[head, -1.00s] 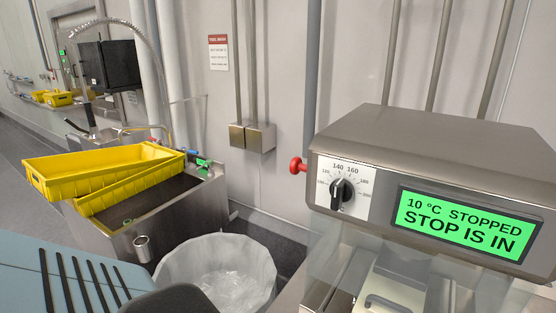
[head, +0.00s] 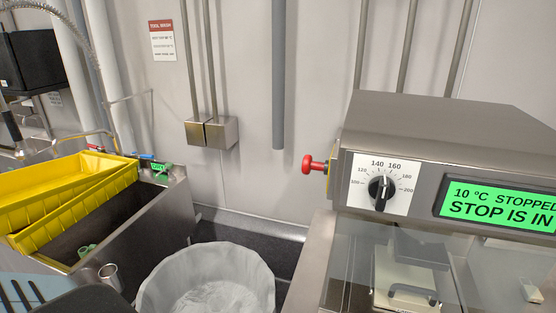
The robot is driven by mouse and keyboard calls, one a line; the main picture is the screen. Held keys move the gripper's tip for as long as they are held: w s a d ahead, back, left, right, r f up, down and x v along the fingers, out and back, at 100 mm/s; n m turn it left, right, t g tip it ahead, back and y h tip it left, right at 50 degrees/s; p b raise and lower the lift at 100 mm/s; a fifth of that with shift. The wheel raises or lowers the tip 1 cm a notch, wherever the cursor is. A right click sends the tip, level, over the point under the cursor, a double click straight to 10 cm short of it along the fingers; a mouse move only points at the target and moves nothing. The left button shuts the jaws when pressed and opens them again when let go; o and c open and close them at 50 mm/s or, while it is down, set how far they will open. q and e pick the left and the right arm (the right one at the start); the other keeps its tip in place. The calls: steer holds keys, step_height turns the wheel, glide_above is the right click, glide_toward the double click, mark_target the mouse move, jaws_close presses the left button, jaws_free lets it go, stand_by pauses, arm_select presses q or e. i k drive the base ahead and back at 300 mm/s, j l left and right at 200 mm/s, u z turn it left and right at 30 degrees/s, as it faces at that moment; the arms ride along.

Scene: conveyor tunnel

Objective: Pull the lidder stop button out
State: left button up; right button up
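The red lidder stop button (head: 313,164) sticks out sideways from the left side of the steel lidder (head: 440,118), with a yellow part at its base. The green display (head: 503,206) on the lidder's front reads "10 °C STOPPED" and "STOP IS IN", cut off at the right edge. A black dial (head: 381,188) on a white scale sits between the button and the display.
A bin with a clear liner (head: 212,285) stands on the floor left of the lidder. A steel sink (head: 165,215) with yellow crates (head: 75,200) is further left. Conduit boxes (head: 212,132) and a red-and-white sign (head: 163,40) are on the wall. Clear guarding (head: 345,265) hangs below the lidder.

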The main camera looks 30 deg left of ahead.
mark_target(308, 164)
steer(key=k+j, duration=0.1)
steer(key=j, duration=0.8)
steer(key=k+j, duration=0.15)
steer(key=j, duration=0.3)
